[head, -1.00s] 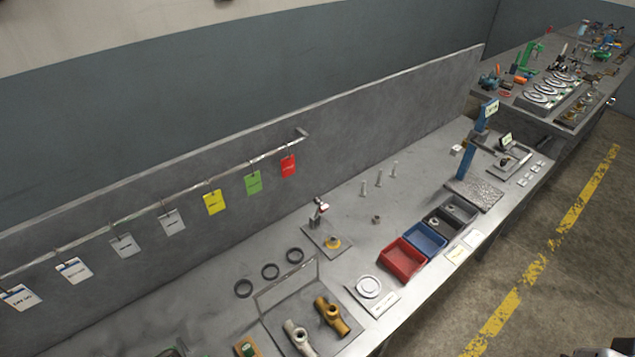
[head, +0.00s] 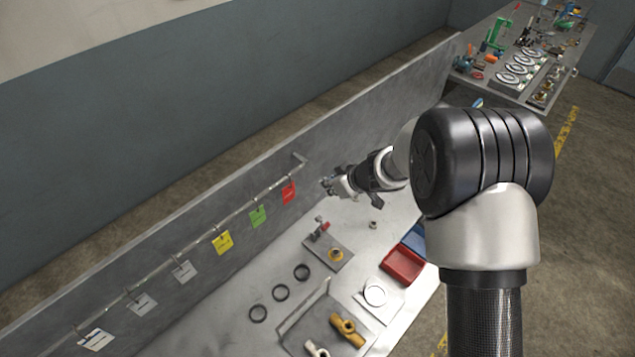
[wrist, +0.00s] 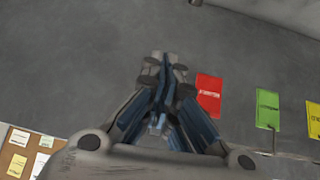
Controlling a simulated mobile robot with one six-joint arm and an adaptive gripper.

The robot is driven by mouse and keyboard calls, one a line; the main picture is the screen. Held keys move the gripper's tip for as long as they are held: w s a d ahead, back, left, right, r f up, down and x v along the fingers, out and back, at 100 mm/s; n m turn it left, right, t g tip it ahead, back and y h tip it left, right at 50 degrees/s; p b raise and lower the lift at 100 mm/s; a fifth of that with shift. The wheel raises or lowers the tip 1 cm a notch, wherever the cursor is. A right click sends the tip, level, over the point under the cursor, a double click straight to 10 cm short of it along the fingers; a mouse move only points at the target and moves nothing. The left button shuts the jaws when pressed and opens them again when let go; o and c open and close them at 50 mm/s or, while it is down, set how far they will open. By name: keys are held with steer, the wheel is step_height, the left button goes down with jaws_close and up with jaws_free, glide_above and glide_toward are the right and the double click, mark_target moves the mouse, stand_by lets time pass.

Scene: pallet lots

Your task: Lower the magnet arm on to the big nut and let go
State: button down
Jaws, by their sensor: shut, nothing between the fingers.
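A small upright fixture with a red part (head: 321,228) stands on a grey plate on the bench in the head view. A brass ring-like piece (head: 335,255) sits on the same plate, in front of the fixture and apart from it. I cannot tell for sure which thing is the magnet arm. My gripper (head: 328,187) is shut and empty, in the air above and behind the fixture. In the wrist view my gripper (wrist: 160,75) points towards the grey back panel, with its blue-padded fingers together.
A red tag (head: 289,193) and other tags hang from a rail on the back panel. Red bin (head: 403,265), blue bin (head: 415,239), white dish (head: 374,293), black rings (head: 281,292) and brass valve body (head: 347,331) are on the bench. My arm hides the bench's right part.

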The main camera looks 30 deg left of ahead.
mark_target(319, 227)
steer(key=shift+s+a+f+n+g, duration=0.3)
steer(key=shift+s+a+f+g, duration=0.2)
steer(key=shift+s+a+f, duration=0.5)
steer(key=shift+d+f, duration=0.1)
steer(key=shift+d, duration=0.05)
step_height(319, 227, down, 9)
steer(key=a+b, duration=0.2)
steer(key=b, duration=0.2)
steer(key=shift+w+a, duration=0.25)
steer(key=shift+w, duration=0.1)
steer(key=shift+d+f, duration=0.1)
steer(key=shift+f, duration=0.05)
